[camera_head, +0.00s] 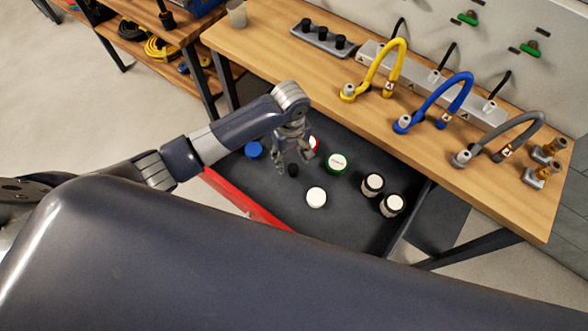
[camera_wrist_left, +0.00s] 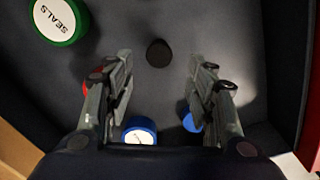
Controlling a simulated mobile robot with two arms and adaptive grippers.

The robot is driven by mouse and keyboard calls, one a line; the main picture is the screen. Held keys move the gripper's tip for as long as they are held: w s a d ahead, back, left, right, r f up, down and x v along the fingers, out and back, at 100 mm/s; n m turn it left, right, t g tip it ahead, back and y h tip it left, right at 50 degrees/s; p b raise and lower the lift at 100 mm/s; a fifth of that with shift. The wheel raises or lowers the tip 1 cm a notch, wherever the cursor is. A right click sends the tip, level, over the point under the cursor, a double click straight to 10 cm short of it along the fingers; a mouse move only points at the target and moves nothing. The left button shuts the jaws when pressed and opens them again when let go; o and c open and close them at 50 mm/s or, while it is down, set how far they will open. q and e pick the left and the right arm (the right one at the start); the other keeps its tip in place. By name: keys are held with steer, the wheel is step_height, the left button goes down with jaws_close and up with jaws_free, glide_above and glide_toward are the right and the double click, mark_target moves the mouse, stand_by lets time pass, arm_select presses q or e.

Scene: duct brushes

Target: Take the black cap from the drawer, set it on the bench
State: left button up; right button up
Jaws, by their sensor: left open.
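The black cap (camera_head: 293,170) lies on the dark floor of the open drawer (camera_head: 345,228), close to my left gripper. It shows as a small dark disc (camera_wrist_left: 159,53) in the left wrist view, in the gap between the two fingers near the fingertip end. My left gripper (camera_head: 292,160) is open and empty, pointing down into the drawer; it also shows in the left wrist view (camera_wrist_left: 162,68). I cannot tell its exact height above the cap. The wooden bench (camera_head: 290,62) runs behind and above the drawer. My right gripper is out of view.
A green-rimmed SEALS tin (camera_head: 336,163), a red item (camera_head: 313,143), a blue lid (camera_head: 254,150), a white-topped jar (camera_head: 316,197) and two black jars (camera_head: 373,184) surround the cap. On the bench stand a peg block (camera_head: 325,40) and colored hoses (camera_head: 440,100). The bench's front-left top is clear.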

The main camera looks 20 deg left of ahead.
mark_target(293, 167)
arm_select(q)
steer(key=shift+f, duration=0.25)
steer(key=shift+s+d+f, duration=0.15)
steer(key=shift+d+f, duration=0.05)
steer(key=shift+f, duration=0.1)
step_height(293, 167, down, 4)
steer(key=shift+s+d+r+p, duration=0.15)
steer(key=shift+p, duration=0.2)
steer(key=shift+f, duration=0.4)
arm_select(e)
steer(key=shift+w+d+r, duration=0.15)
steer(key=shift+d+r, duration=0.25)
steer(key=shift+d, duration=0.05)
arm_select(q)
steer(key=shift+c, duration=0.2)
